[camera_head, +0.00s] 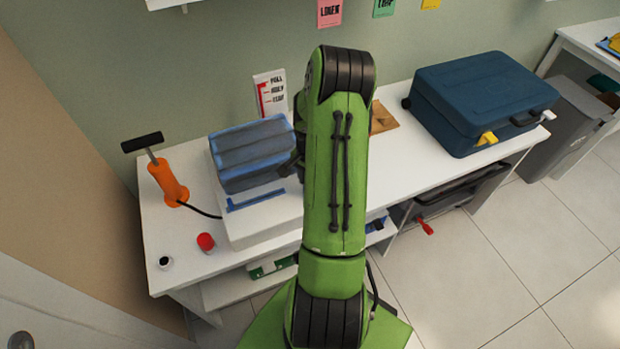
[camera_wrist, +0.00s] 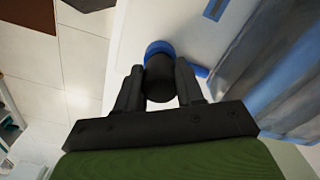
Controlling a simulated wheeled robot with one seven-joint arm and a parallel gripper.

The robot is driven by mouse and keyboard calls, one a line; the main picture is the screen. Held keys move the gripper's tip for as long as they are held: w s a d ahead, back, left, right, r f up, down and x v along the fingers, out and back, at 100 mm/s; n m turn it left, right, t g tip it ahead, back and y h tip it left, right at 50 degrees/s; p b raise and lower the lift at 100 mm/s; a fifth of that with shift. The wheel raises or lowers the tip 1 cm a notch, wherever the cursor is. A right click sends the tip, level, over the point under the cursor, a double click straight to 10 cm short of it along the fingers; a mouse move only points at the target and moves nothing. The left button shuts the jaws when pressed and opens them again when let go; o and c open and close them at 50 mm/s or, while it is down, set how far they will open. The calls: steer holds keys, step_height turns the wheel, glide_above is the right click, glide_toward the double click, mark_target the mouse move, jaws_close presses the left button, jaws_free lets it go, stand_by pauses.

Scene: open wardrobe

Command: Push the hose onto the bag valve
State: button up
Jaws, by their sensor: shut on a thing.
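My gripper (camera_wrist: 158,84) is shut on a black rounded piece (camera_wrist: 160,72), which looks like the hose end. A blue ring (camera_wrist: 158,47) shows just beyond it; I cannot tell whether the two are joined or only lined up. The grey bag with blue edges (camera_head: 250,155) lies on a white block, and fills the right of the wrist view (camera_wrist: 285,65). The orange pump (camera_head: 168,184) with a black handle stands at left, and its black hose (camera_head: 201,211) runs right toward the white block. In the head view my green arm hides the held piece and the bag's right end.
A red-topped cap (camera_head: 206,242) and a small black-and-white item (camera_head: 165,262) sit at the front left of the white table (camera_head: 420,160). A dark blue suitcase (camera_head: 480,95) stands at right. A white sign (camera_head: 270,93) stands behind the bag. The table between arm and suitcase is mostly clear.

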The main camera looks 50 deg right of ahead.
steer(key=shift+f+b, duration=0.3)
steer(key=shift+f, duration=0.1)
steer(key=o, duration=1.2)
steer(key=shift+o, duration=0.2)
step_height(320, 180, up, 16)
steer(key=p, duration=0.2)
steer(key=shift+p, duration=0.35)
steer(key=shift+f, duration=0.1)
